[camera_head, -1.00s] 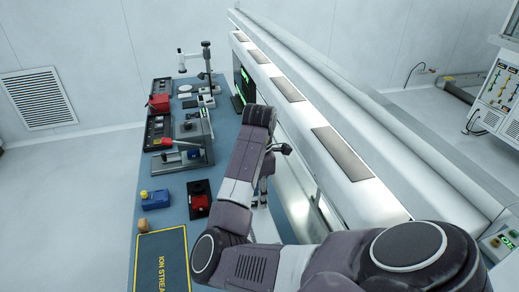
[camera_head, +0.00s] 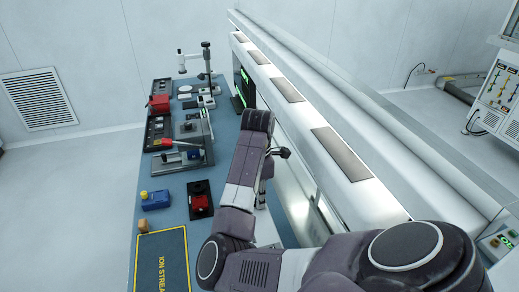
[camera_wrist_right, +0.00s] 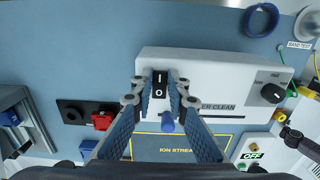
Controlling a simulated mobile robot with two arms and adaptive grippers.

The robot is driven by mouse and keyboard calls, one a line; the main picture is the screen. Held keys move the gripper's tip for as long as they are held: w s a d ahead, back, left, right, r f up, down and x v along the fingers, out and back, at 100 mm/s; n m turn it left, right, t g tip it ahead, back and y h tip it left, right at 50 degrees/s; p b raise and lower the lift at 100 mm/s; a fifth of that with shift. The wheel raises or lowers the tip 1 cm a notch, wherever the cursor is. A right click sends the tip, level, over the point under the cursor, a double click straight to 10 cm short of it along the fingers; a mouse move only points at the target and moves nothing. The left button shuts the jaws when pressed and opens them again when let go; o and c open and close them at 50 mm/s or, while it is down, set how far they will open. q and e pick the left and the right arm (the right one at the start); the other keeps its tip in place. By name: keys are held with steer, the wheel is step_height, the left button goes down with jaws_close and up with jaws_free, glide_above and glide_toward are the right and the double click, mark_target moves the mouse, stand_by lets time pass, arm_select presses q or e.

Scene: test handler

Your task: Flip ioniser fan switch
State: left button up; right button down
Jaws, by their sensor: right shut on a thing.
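The ioniser fan switch (camera_wrist_right: 160,84) is a black rocker with white I and O marks. It sits on the white ioniser box (camera_wrist_right: 215,72), which has a black knob at its right. In the right wrist view my right gripper (camera_wrist_right: 160,90) has its blue-padded fingers on either side of the rocker, shut on it. The fingers hide part of the box's lettering. In the head view my right arm hides the box, and the right gripper (camera_head: 268,168) shows only in part. My left gripper is in neither view.
A yellow-outlined mat (camera_head: 161,262) marked ION STREAM lies in front of the box. A red-topped black unit (camera_head: 200,200) and a blue box (camera_head: 155,200) stand on the blue bench. The long white machine (camera_head: 320,140) borders the bench's right side.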

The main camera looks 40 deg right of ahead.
steer(key=shift+w+a+r+g+h, duration=0.15)
steer(key=shift+g+h, duration=0.25)
steer(key=shift+h, duration=0.4)
steer(key=shift+w+a+r+g+h, duration=0.15)
steer(key=shift+a+g+h, duration=0.2)
steer(key=shift+h, duration=0.45)
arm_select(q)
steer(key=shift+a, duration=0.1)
arm_select(e)
steer(key=shift+d+f, duration=0.1)
steer(key=shift+d, duration=0.05)
steer(key=c, duration=1.9)
jaws_free()
steer(key=v, duration=0.7)
steer(key=shift+r, duration=0.25)
steer(key=shift+w, duration=0.1)
